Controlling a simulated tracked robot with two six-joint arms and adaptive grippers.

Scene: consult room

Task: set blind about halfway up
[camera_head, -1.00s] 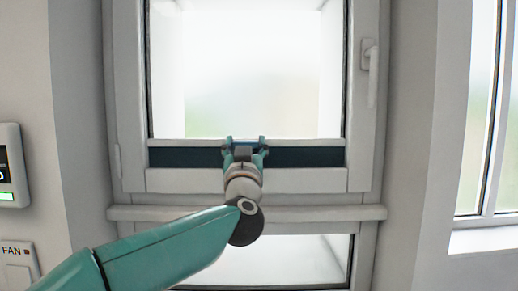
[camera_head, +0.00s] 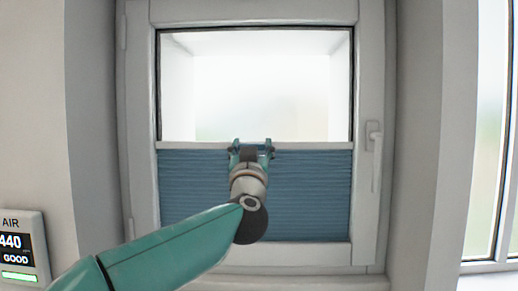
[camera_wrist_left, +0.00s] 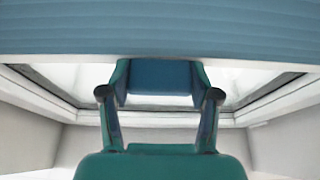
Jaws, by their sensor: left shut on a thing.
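The blind (camera_head: 310,195) is blue and pleated. It covers about the lower half of the window pane, from the bottom of the frame up to a pale rail (camera_head: 320,146) along its top edge. Clear glass shows above the rail. My left gripper (camera_head: 252,146) is shut at the middle of this rail and hides that part of it. In the left wrist view, blue pleats (camera_wrist_left: 160,28) run across the top, with the pale rail (camera_wrist_left: 50,60) below, and the gripper's fingers (camera_wrist_left: 158,85) reach to it. My right gripper is out of view.
A white window frame (camera_head: 141,110) surrounds the pane, with a handle (camera_head: 375,150) on its right side. An air-quality display (camera_head: 14,245) hangs on the left wall. Another window (camera_head: 490,130) stands at the right.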

